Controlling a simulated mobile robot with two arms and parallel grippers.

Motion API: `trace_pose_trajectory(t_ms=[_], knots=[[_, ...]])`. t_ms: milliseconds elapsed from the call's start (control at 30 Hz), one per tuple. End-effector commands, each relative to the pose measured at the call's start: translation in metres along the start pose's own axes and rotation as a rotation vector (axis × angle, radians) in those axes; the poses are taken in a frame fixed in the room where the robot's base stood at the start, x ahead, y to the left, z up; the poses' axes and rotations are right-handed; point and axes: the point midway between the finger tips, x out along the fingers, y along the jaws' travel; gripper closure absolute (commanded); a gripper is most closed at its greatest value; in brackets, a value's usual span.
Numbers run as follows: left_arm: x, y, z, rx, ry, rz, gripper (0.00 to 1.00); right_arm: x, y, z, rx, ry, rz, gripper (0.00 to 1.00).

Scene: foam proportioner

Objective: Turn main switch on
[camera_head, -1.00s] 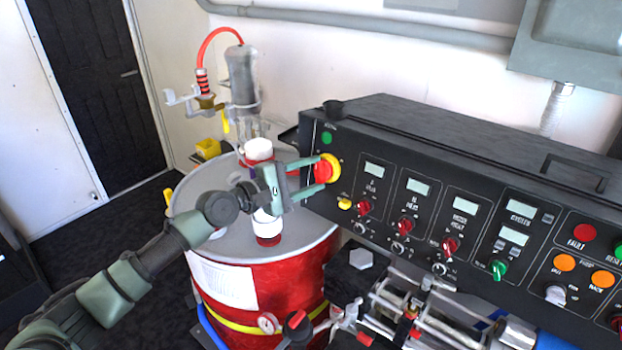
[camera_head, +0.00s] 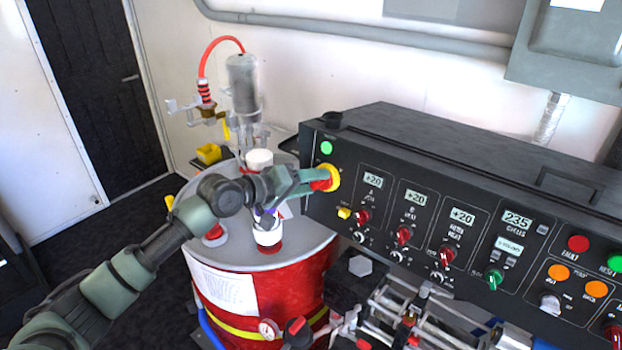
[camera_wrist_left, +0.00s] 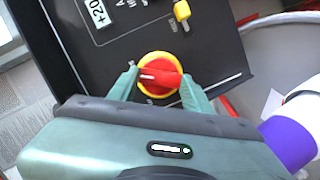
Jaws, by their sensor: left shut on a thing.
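The main switch is a red knob on a yellow round plate (camera_head: 333,177) at the left end of the black control panel. In the left wrist view the red knob (camera_wrist_left: 158,75) sits between the two green fingers. My left gripper (camera_head: 322,180) is shut on the red knob, its fingers on either side of it. The green lamp (camera_head: 327,148) above the switch is bright, and the panel displays (camera_head: 373,180) show lit digits. My right gripper is in neither view.
A red drum (camera_head: 265,290) with a grey lid stands left of the panel, under my left arm. A pump with a red hose (camera_head: 243,85) rises from it. A small yellow knob (camera_head: 344,212) is just below the switch. Pipework (camera_head: 400,320) fills the space below the panel.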

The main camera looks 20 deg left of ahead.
Motion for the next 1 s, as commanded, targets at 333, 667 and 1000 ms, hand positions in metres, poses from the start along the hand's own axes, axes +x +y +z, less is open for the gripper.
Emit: trace_pose_trajectory(t_ms=[333, 667, 1000], knots=[[0.0002, 0.0007, 0.0019, 0.171, -0.005, -0.047, 0.91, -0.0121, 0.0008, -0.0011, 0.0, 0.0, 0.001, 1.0], [0.0006, -0.0004, 0.0027, 0.217, -0.005, -0.059, 0.91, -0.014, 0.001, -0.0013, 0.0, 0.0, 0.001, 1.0], [0.0007, -0.001, 0.003, 0.218, -0.006, -0.06, 0.45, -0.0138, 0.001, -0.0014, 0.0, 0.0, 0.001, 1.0]])
